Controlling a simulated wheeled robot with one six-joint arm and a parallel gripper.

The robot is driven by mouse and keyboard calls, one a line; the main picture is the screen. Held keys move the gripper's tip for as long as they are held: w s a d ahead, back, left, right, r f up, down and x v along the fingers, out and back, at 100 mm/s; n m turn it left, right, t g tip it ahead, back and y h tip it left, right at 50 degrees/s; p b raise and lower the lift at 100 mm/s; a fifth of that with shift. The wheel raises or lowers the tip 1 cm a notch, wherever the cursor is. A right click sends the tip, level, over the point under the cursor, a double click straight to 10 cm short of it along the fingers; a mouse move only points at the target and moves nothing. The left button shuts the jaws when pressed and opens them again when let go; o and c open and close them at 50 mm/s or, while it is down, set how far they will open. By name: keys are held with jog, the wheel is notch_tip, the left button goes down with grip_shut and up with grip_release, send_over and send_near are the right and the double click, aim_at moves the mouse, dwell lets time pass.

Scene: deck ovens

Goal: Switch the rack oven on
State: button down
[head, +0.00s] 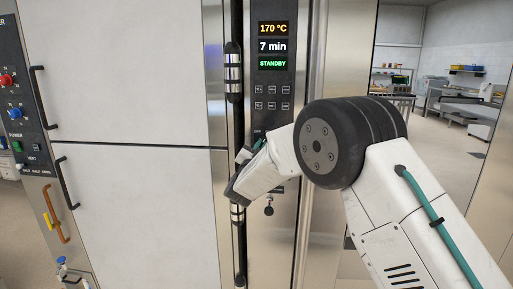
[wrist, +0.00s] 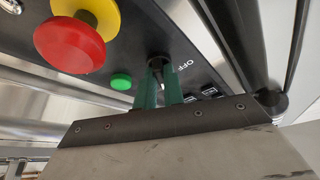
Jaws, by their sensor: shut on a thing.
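The rack oven's dark control panel (head: 273,75) shows 170 °C, 7 min and STANDBY in the head view. Its lower part is hidden behind my arm. In the wrist view, a small dark rotary switch (wrist: 157,66) sits on the panel beside the label OFF. My gripper (wrist: 160,88) has its two green fingers closed on this switch, one on each side. The switch's pointer position cannot be made out.
A red mushroom button (wrist: 70,44) with a yellow collar and a green button (wrist: 121,82) lie close by my fingers. A tall door handle (head: 234,75) stands just left of the panel. At far left is another oven's panel (head: 20,95).

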jog(key=shift+f, duration=0.1)
jog(key=c, duration=1.5)
grip_release()
jog(key=shift+s+a, duration=0.1)
jog(key=v, duration=0.7)
jog(key=shift+s, duration=0.35)
jog(key=shift+f, duration=0.15)
